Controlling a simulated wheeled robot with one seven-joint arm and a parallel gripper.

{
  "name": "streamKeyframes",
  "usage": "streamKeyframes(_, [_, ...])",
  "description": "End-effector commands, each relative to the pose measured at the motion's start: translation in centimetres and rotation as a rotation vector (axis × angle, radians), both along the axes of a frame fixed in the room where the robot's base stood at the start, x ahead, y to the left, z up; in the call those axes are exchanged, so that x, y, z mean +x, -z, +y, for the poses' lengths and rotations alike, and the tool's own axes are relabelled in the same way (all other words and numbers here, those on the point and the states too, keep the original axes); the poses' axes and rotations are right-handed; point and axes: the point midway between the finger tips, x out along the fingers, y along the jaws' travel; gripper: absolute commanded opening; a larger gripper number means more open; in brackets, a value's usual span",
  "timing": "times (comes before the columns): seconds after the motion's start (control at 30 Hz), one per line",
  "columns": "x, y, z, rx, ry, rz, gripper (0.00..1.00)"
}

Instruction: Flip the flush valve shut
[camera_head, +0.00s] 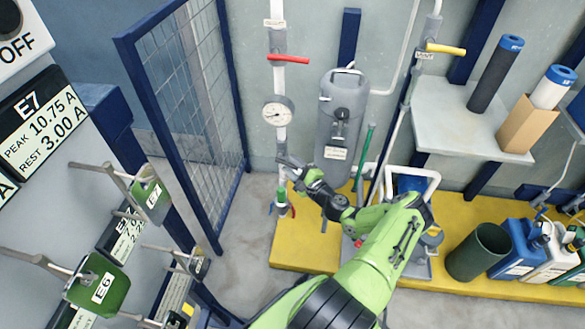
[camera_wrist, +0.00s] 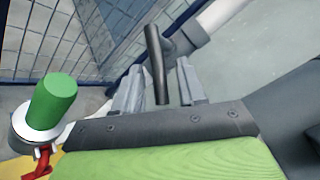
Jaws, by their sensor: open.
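A dark lever (camera_wrist: 155,65) sticks out from a grey-white pipe (camera_wrist: 215,20) in the wrist view. I take it for the flush valve's handle, but no label on it can be read. My gripper (camera_wrist: 162,82) is open, with one finger on each side of the lever's lower part. I cannot tell whether either finger touches it. In the head view my gripper (camera_head: 287,166) is at the vertical pipe (camera_head: 281,140) below the round gauge (camera_head: 278,112), and it hides the lever there.
A green cap (camera_wrist: 52,100) is close left of my gripper. Above are a red-handled valve (camera_head: 288,58) and a yellow-handled valve (camera_head: 445,48). A mesh fence (camera_head: 190,110) stands left, a grey cylinder (camera_head: 340,115) right. Dark green bucket (camera_head: 478,252) sits on the yellow platform.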

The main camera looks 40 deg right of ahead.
Motion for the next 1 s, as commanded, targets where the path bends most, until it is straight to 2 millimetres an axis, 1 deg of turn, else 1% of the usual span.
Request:
streamKeyframes(0.13, [0.0, -0.1, 0.0, 0.000, 0.000, 0.000, 0.41])
streamKeyframes(0.17, [0.0, -0.1, 0.0, 0.000, 0.000, 0.000, 0.39])
streamKeyframes(0.4, [0.0, 0.0, 0.0, 0.000, -0.001, -0.001, 0.02])
streamKeyframes(0.43, [0.0, 0.0, 0.0, 0.000, -0.001, -0.001, 0.00])
streamKeyframes(0.77, [0.0, -0.2, 0.0, -0.006, -0.001, 0.009, 0.00])
streamKeyframes(0.87, [-0.1, -0.8, 0.1, -0.036, -0.003, 0.048, 0.00])
streamKeyframes(1.0, [-0.2, -1.7, 0.0, -0.107, -0.004, 0.142, 0.00])
